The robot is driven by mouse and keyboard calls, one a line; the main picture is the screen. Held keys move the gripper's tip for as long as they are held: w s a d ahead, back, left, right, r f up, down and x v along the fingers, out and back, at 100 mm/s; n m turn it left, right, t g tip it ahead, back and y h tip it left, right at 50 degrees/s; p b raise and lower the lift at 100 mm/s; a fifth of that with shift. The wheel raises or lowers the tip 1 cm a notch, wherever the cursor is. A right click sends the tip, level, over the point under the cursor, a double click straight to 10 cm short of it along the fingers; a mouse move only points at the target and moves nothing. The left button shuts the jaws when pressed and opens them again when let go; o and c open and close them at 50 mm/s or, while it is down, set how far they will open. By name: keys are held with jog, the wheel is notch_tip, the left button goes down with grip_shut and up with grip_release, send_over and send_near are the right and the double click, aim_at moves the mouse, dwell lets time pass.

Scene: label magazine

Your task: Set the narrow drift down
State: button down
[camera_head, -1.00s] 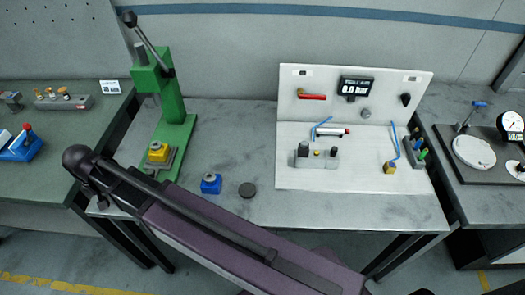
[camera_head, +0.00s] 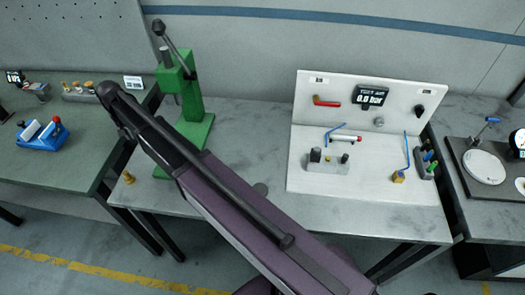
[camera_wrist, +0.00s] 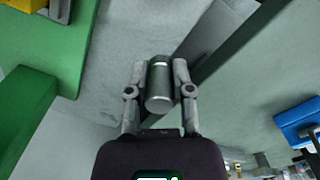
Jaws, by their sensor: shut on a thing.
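My gripper (camera_wrist: 160,85) is shut on the narrow drift (camera_wrist: 159,92), a plain grey metal cylinder with a slimmer far end, in the wrist view. The drift sits between both fingers, over the gap between two benches; no contact with a surface shows. In the head view my arm hides the gripper and the drift. A drift stand (camera_head: 92,94), a grey block with several brass-topped pieces, is on the left bench.
The green press (camera_head: 187,95) stands on the middle bench (camera_head: 235,120); its foot is at the left in the wrist view. A blue vise (camera_head: 42,133) is on the left bench (camera_head: 72,165). A small brass piece (camera_head: 128,177) is near the middle bench's left edge. A white panel fixture (camera_head: 370,110) stands right.

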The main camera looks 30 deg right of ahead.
jog(key=shift+f, duration=0.1)
dwell(0.5)
jog(key=b, duration=0.6)
send_over(143, 155)
notch_tip(143, 155, down, 6)
jog(key=shift+s+f, duration=0.1)
jog(key=shift+f+b, duration=1.85)
jog(key=shift+b, duration=0.2)
jog(key=shift+f, duration=0.2)
jog(key=c, duration=0.5)
grip_release()
jog(key=shift+r, duration=0.1)
jog(key=shift+r, duration=0.1)
notch_tip(143, 155, up, 12)
jog(key=p, duration=1.2)
